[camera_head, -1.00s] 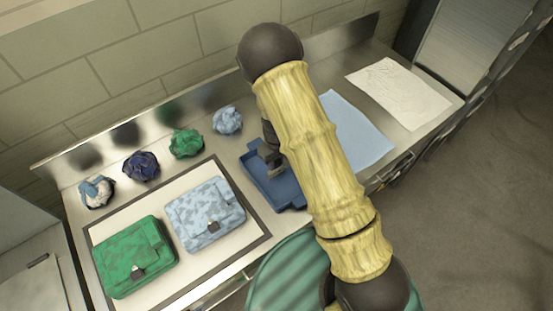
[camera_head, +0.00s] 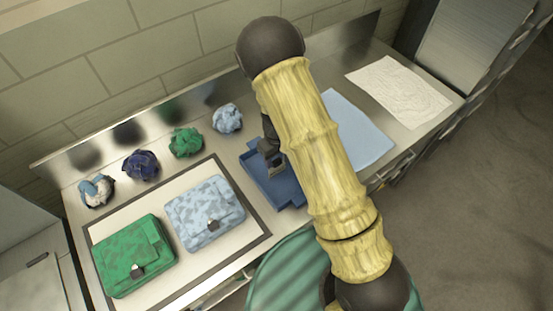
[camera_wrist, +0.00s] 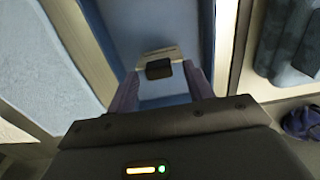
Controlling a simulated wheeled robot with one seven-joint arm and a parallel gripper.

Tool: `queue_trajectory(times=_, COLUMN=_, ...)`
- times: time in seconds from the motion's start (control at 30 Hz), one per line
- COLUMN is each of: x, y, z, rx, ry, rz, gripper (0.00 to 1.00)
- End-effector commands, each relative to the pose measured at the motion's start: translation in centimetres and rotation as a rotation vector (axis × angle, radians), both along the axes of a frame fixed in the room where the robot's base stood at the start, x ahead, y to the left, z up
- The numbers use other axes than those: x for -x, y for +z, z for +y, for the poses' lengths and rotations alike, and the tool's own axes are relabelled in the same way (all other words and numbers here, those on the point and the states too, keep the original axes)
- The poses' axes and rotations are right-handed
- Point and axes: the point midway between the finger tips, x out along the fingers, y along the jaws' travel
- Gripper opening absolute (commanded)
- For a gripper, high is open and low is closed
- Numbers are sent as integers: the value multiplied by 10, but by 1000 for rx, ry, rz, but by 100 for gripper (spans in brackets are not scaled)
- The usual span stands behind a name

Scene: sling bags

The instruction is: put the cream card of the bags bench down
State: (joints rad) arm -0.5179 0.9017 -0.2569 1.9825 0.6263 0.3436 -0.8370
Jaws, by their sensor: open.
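My gripper (camera_head: 271,158) is over the blue tray (camera_head: 262,186), partly hidden by my arm in the head view. In the wrist view its two fingers are apart (camera_wrist: 160,84), pointing into the tray. A small cream piece with a dark block on it, which looks like the cream card (camera_wrist: 158,52), lies in the tray just beyond and between the fingertips. I cannot tell whether a finger touches it. The card is not clear in the head view.
Left of the tray, a framed board (camera_head: 212,258) holds a green bag (camera_head: 128,262) and a light blue bag (camera_head: 196,219). Several crumpled cloths, one green (camera_head: 186,142), lie behind. A light blue sheet (camera_head: 362,139) and a white sheet (camera_head: 400,92) lie to the right.

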Motion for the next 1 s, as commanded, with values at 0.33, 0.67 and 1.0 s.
queue_trajectory(times=0.33, x=-1, y=58, z=1, rx=-2, ry=1, rz=-5, gripper=52)
queue_trajectory(times=0.67, x=-1, y=102, z=1, rx=-1, ry=1, rz=-1, gripper=52)
queue_trajectory(times=1.0, x=0, y=105, z=0, rx=1, ry=0, rz=1, gripper=52)
